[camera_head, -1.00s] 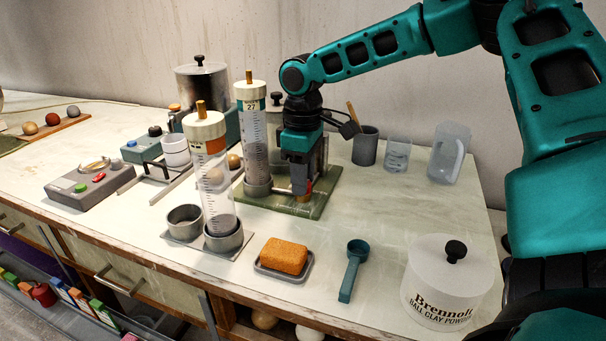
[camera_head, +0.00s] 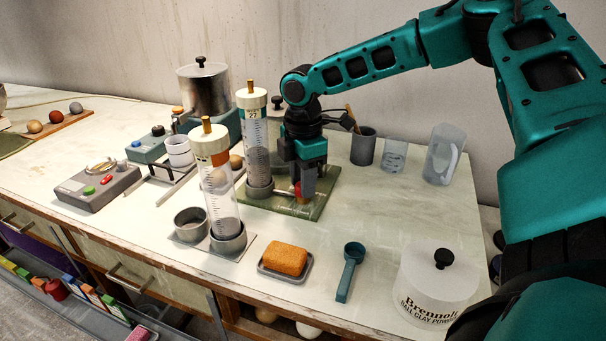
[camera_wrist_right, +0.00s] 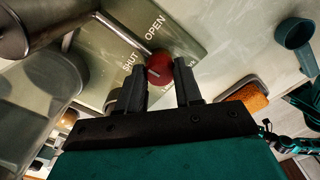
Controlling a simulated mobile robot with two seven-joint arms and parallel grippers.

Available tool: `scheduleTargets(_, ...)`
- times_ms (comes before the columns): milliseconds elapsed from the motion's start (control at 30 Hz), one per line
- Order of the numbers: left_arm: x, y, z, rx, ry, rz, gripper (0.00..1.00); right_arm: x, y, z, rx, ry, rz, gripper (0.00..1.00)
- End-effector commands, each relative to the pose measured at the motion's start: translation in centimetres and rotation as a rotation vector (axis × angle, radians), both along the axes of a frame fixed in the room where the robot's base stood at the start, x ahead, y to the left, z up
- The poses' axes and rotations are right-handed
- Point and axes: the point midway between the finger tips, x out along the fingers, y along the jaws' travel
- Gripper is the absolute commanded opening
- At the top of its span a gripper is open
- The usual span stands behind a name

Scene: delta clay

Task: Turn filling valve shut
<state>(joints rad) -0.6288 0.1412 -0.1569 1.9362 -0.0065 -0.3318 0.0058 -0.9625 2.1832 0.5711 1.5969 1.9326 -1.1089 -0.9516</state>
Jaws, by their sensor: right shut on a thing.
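The filling valve has a red knob (camera_wrist_right: 158,70) at the end of a metal pipe on a green base plate (camera_head: 318,208). Words SHUT (camera_wrist_right: 130,62) and OPEN (camera_wrist_right: 155,28) are printed beside it. In the head view the gripper (camera_head: 302,190) hides part of the knob. A clear graduated cylinder (camera_head: 259,140) with a cream cap stands on the plate, left of the gripper. My left gripper is out of view.
A second capped cylinder (camera_head: 218,185) stands in front, in a grey cup. An orange sponge (camera_head: 285,258), a teal scoop (camera_head: 349,272) and a clay powder tub (camera_head: 436,285) line the front. The counter right of the plate is mostly clear.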

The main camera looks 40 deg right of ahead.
Motion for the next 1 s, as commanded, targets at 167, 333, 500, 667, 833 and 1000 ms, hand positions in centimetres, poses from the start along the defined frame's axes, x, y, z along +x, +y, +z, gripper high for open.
scheduleTargets(167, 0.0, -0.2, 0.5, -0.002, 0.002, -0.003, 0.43, 0.0, 0.1, 0.1, 0.002, -0.001, 0.165, 0.04)
scheduleTargets(333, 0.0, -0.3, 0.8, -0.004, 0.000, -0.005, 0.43, 0.0, 0.1, 0.1, 0.002, -0.002, 0.313, 0.04)
scheduleTargets(500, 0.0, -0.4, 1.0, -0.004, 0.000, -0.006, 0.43, 0.0, 0.1, 0.1, 0.002, -0.002, 0.434, 0.04)
scheduleTargets(667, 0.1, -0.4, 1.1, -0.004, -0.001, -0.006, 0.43, 0.1, 0.1, 0.1, 0.002, -0.002, 0.518, 0.04)
scheduleTargets(833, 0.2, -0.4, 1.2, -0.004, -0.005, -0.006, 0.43, 0.0, 0.1, 0.0, 0.002, -0.002, 0.572, 0.04)
scheduleTargets(1000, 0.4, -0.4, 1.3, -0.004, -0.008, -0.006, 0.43, 0.0, 0.1, 0.0, 0.002, -0.001, 0.597, 0.04)
